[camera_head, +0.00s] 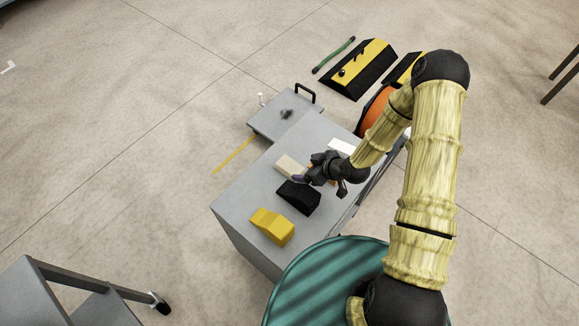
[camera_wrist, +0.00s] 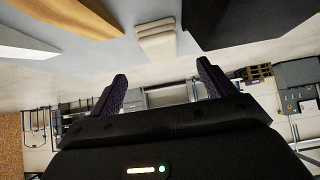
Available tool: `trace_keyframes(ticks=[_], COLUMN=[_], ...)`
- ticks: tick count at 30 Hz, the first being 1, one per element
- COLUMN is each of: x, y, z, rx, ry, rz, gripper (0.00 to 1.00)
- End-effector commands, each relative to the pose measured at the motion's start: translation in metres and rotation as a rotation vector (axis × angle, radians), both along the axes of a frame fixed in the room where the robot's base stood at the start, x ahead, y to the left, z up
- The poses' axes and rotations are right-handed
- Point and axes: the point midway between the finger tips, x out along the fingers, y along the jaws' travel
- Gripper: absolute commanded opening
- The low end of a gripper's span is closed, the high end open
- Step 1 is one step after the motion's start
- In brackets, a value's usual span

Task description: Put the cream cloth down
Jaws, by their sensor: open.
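The cream cloth (camera_head: 290,167) lies folded on the grey top of a cabinet (camera_head: 236,204), beside a black block (camera_head: 299,197). In the wrist view the cloth (camera_wrist: 157,40) shows beyond the open fingers, apart from them. My gripper (camera_head: 303,179) is just to the right of the cloth in the head view and partly overlaps the black block. In the wrist view my gripper (camera_wrist: 163,84) has its fingers spread with nothing between them.
A yellow block (camera_head: 272,226) sits near the cabinet's front. A white item (camera_head: 340,147) lies behind my gripper. A grey case with a dark handle (camera_head: 306,92) is beyond the cabinet. Black-and-yellow blocks (camera_head: 358,69) lie on the floor. The left floor is largely clear.

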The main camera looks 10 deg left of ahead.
Motion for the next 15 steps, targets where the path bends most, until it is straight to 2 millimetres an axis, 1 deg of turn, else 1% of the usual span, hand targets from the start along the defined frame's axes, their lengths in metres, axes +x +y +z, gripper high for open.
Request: trace_keyframes(ticks=[3, 6, 9, 15], x=[0.007, 0.012, 0.014, 0.014], y=[0.014, 0.021, 0.025, 0.025], z=[-0.015, -0.024, -0.028, -0.028], rx=[0.001, 0.001, 0.001, 0.0], ry=[0.0, -0.001, -0.001, 0.0], rz=[0.001, 0.0, 0.001, 0.001], gripper=[0.82, 0.82, 0.82, 0.82])
